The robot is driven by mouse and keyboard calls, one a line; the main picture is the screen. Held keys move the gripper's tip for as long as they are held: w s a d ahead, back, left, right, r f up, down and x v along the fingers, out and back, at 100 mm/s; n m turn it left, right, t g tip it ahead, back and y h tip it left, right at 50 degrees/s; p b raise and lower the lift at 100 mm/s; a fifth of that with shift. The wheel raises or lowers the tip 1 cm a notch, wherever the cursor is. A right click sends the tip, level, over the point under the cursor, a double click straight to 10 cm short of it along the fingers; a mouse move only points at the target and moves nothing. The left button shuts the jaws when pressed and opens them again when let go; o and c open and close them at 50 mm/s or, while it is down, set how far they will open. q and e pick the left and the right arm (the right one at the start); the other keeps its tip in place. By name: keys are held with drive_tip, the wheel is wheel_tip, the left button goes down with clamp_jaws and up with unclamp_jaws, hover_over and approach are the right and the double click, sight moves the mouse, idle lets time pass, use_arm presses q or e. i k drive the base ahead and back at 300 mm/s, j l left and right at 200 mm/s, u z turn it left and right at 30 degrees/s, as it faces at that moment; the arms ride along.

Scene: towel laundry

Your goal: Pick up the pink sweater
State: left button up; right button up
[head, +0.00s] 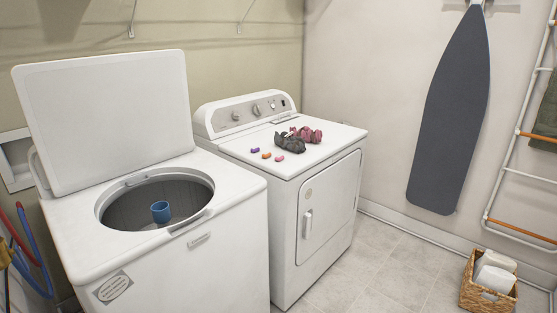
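A crumpled pink bundle (307,134), which looks like the pink sweater, lies on top of the white dryer (240,148). It sits just behind and to the right of a crumpled dark grey cloth (290,143), and the two look to be touching. Its lower front side is partly hidden by the grey cloth. Neither of my grippers shows in the head view.
Small purple, orange and pink pieces (281,158) lie left of the grey cloth. A top-loading washer (240,202) stands left with its lid (105,115) raised. A wicker basket (488,297) sits on the floor at right. An ironing board (450,110) hangs on the wall. Floor before the dryer is clear.

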sight(305, 132)
drive_tip(key=i+l+u, duration=0.2)
drive_tip(key=u, duration=0.15)
drive_tip(key=i+l+u, duration=0.15)
drive_tip(key=u, duration=0.2)
drive_tip(key=i+l+u, duration=0.1)
drive_tip(key=l+u, duration=0.2)
